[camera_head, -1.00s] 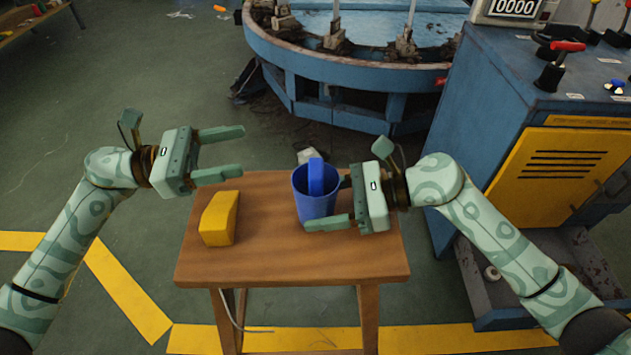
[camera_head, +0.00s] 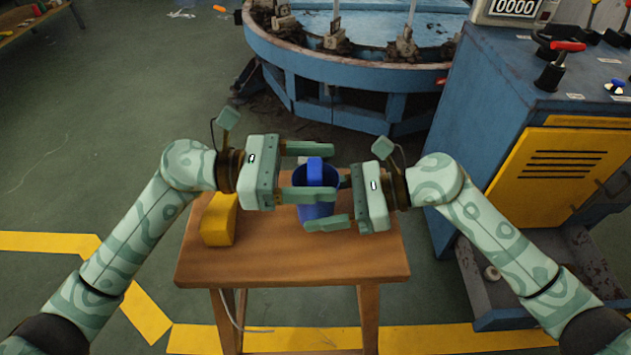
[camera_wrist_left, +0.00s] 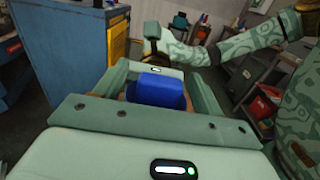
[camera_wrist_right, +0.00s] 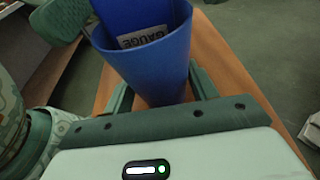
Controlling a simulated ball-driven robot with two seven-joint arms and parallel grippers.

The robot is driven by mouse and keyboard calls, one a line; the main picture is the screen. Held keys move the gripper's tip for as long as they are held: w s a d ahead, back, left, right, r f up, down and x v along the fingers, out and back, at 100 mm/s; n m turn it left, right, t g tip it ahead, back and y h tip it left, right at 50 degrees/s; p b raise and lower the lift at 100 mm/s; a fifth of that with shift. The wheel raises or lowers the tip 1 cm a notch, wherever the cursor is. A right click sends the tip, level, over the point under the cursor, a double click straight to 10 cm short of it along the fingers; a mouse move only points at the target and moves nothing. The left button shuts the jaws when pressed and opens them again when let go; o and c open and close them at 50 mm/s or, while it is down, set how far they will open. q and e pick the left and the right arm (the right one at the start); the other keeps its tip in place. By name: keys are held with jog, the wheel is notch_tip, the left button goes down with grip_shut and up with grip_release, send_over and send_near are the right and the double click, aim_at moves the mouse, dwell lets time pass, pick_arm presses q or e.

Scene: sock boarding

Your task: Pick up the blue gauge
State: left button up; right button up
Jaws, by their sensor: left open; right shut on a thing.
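The blue gauge (camera_head: 315,170) stands upright in a blue cup (camera_head: 318,212) on the small wooden table. In the right wrist view the gauge (camera_wrist_right: 132,15) carries a white label reading GAUGE, and the cup (camera_wrist_right: 155,72) sits between my right fingers. My right gripper (camera_head: 325,203) is shut on the cup. My left gripper (camera_head: 334,171) is open, with its fingers on either side of the gauge's top, above the cup. In the left wrist view the gauge (camera_wrist_left: 157,90) shows between the fingers; I cannot tell whether they touch it.
A yellow block (camera_head: 219,222) lies on the left of the wooden table (camera_head: 290,262), partly behind my left arm. The table's front part is clear. A blue cabinet (camera_head: 475,130) stands at the right and a round blue machine (camera_head: 340,100) at the back.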

pick_arm(q)
jog(key=c, duration=1.1)
notch_tip(320, 180, up, 18)
pick_arm(e)
jog(key=o, duration=0.8)
